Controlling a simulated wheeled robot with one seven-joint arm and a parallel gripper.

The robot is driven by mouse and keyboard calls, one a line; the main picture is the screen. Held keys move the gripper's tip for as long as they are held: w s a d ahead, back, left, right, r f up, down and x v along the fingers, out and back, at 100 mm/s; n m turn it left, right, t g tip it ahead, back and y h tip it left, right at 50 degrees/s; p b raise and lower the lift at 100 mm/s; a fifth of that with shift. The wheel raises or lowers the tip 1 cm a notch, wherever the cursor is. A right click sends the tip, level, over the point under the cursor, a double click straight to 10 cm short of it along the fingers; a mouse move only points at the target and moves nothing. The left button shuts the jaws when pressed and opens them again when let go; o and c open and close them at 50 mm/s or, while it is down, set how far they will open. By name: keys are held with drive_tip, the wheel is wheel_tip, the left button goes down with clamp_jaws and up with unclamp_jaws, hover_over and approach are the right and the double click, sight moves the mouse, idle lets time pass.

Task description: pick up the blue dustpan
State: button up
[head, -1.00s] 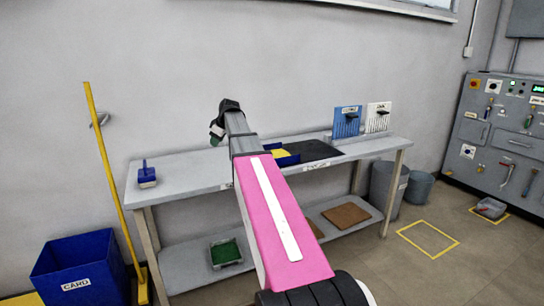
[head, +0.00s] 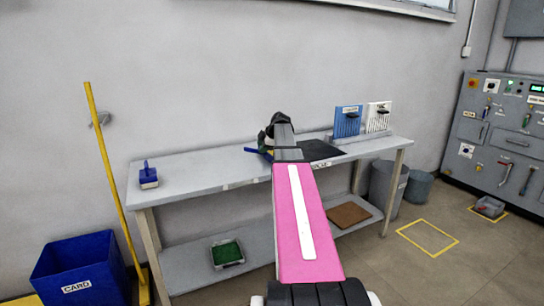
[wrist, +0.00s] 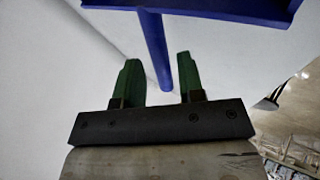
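The blue dustpan lies on the grey workbench. In the head view my arm hides most of it, and only a blue end (head: 250,150) shows left of my wrist. In the wrist view its blue pan (wrist: 225,10) is at the top edge, and its handle (wrist: 153,45) points down toward my gripper (wrist: 158,72). The two green fingers are apart, with the handle's end between them and a gap on each side. In the head view my gripper (head: 265,142) is mostly hidden behind the wrist, above the bench.
The workbench (head: 205,170) stands along the wall. A yellow pole (head: 110,180) leans at left.

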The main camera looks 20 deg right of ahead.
drive_tip(key=shift+x, duration=3.4)
drive_tip(key=shift+w, duration=0.1)
clamp_jaws()
